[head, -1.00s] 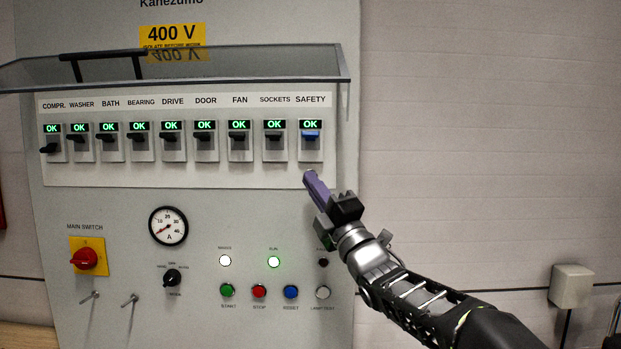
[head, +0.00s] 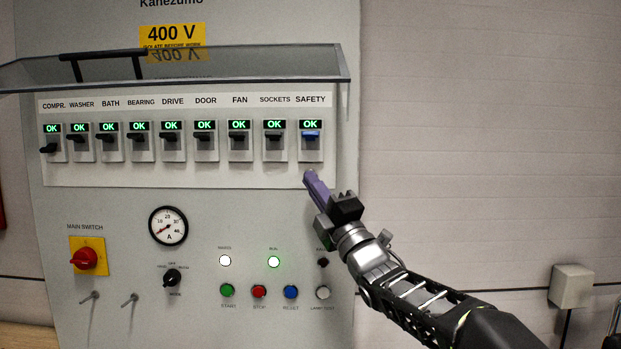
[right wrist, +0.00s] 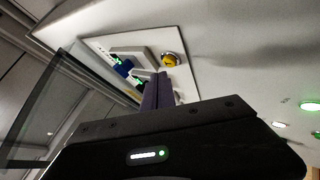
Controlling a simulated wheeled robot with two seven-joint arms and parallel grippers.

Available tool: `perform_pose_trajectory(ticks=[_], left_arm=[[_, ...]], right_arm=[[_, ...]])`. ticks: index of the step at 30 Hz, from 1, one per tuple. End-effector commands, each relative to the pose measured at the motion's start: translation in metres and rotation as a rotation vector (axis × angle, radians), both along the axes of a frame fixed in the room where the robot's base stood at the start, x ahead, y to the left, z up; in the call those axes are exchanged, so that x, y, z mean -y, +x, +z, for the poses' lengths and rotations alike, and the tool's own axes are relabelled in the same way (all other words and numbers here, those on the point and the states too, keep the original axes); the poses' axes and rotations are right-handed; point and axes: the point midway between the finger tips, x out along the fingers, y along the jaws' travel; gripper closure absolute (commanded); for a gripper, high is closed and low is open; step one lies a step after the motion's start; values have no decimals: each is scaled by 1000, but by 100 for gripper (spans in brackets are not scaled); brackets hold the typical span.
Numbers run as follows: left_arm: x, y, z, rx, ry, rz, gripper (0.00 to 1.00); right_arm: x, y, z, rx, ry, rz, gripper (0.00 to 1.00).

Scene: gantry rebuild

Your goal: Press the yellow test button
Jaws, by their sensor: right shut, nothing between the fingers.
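The yellow test button (right wrist: 170,60) shows in the right wrist view, round in a metal ring, at the edge of the white breaker plate. In the head view I cannot see it; my right gripper covers the area below the SAFETY breaker (head: 311,141). My right gripper (head: 308,176) is shut and empty, its purple fingers pointing up and left at the panel. In the right wrist view its fingertips (right wrist: 160,74) appear just below the button. I cannot tell whether they touch it. My left gripper is out of view.
A row of breakers with green OK displays runs left of SAFETY. A clear raised cover (head: 230,68) juts out above them.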

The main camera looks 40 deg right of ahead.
Motion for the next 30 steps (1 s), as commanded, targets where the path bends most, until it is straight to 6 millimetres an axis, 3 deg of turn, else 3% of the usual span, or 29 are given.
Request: perform_pose_trajectory(ticks=[30], left_arm=[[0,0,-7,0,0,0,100]], right_arm=[[5,7,0,0,0,0,100]])
